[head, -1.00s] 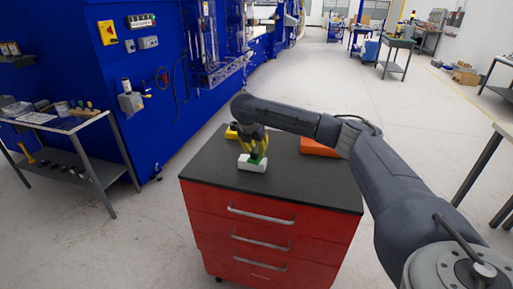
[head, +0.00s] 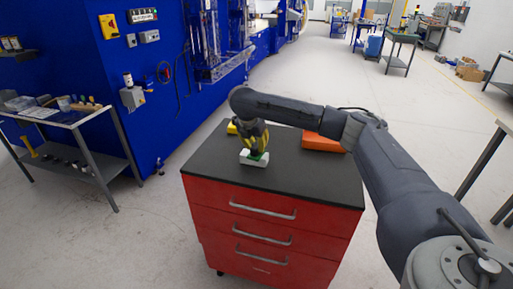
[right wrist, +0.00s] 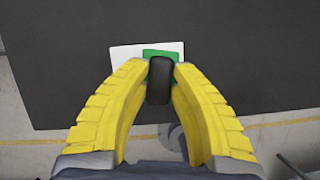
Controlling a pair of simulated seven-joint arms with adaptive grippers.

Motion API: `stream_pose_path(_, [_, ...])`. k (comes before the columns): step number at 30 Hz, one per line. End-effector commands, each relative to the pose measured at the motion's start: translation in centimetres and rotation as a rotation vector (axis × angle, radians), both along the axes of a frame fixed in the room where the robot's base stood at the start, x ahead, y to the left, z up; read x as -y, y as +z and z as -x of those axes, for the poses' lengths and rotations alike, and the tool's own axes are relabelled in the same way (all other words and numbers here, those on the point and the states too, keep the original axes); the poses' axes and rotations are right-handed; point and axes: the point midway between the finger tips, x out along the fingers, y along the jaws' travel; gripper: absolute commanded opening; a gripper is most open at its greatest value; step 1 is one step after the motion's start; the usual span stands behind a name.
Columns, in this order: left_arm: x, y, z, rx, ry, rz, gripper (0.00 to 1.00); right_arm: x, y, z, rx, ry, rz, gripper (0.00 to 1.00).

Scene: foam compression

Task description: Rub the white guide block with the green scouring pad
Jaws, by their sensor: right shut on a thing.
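The white guide block (head: 247,159) lies on the dark top of the red drawer cabinet, near its middle. It also shows in the right wrist view (right wrist: 122,52), partly covered. The green scouring pad (head: 259,156) is over the right part of the block; its green edge also shows in the right wrist view (right wrist: 150,53). My right gripper (head: 257,151) is over the block, its yellow fingers shut on a dark grip piece (right wrist: 159,80) above the pad. Whether the pad presses on the block is hard to tell. My left gripper is not in view.
An orange box (head: 320,143) lies at the back right of the cabinet top (head: 215,160), partly behind my right arm. A small yellow thing (head: 232,128) is at the back left. The front and left of the top are bare.

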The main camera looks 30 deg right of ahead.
Motion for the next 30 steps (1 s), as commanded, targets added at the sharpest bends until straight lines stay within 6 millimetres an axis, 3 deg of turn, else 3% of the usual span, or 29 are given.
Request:
stream_pose_path(15, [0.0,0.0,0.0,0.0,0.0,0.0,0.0,0.1,4.3,-0.1,0.003,0.0,0.001,0.0])
stream_pose_path(30, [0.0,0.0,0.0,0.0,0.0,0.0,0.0,0.1,4.8,0.0,0.002,0.0,0.0,0.0])
